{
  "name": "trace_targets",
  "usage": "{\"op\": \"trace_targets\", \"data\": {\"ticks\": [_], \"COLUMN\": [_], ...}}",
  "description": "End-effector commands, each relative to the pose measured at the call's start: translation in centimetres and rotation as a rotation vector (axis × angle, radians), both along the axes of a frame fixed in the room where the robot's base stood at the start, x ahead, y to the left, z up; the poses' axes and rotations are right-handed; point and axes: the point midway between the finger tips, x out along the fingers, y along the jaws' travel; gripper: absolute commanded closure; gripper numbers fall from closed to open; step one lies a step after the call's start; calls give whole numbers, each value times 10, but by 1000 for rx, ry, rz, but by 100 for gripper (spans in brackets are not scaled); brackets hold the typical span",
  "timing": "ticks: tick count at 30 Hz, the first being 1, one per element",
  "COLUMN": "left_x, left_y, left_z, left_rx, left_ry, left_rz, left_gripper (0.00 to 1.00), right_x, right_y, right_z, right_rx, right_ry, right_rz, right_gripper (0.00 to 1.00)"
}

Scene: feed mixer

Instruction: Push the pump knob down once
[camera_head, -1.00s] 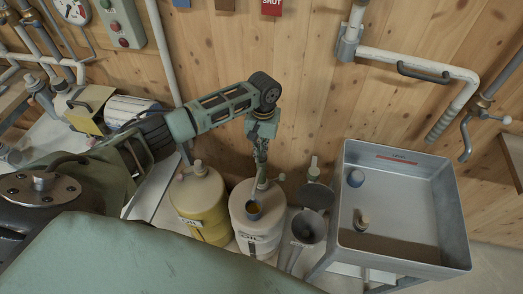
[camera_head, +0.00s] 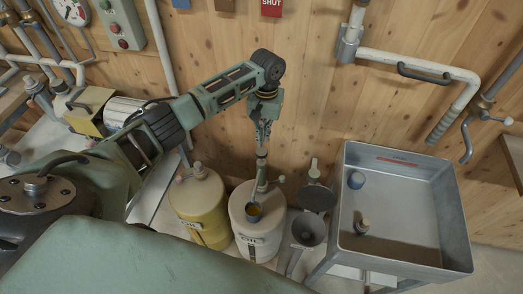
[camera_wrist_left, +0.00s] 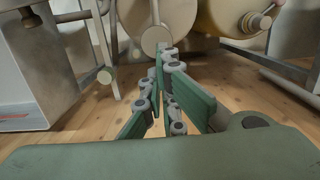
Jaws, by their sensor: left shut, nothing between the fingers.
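The white oil jug (camera_head: 265,228) stands on the floor by the wooden wall, with a pale pump and its knob (camera_head: 262,163) upright on top. In the left wrist view my shut fingers (camera_wrist_left: 166,55) end beside the round pale knob face (camera_wrist_left: 153,40). My right gripper is not in view.
A yellow jug (camera_head: 199,205) stands to the left. A large metal hopper (camera_head: 455,215) is further right. Pipes (camera_head: 420,62) run along the wall.

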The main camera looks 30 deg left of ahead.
Motion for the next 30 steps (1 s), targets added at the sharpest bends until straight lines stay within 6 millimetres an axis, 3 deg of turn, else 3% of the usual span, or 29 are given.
{"op": "trace_targets", "data": {"ticks": [6,12,30], "left_x": [6,8,8], "left_y": [1,1,1], "left_z": [48,74,81], "left_rx": [-1,-1,-1], "left_ry": [-4,-1,0], "left_rz": [0,0,0], "left_gripper": [100,100,100], "right_x": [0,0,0], "right_y": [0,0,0], "right_z": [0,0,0], "right_rx": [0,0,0], "right_ry": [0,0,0], "right_rz": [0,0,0], "right_gripper": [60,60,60]}}
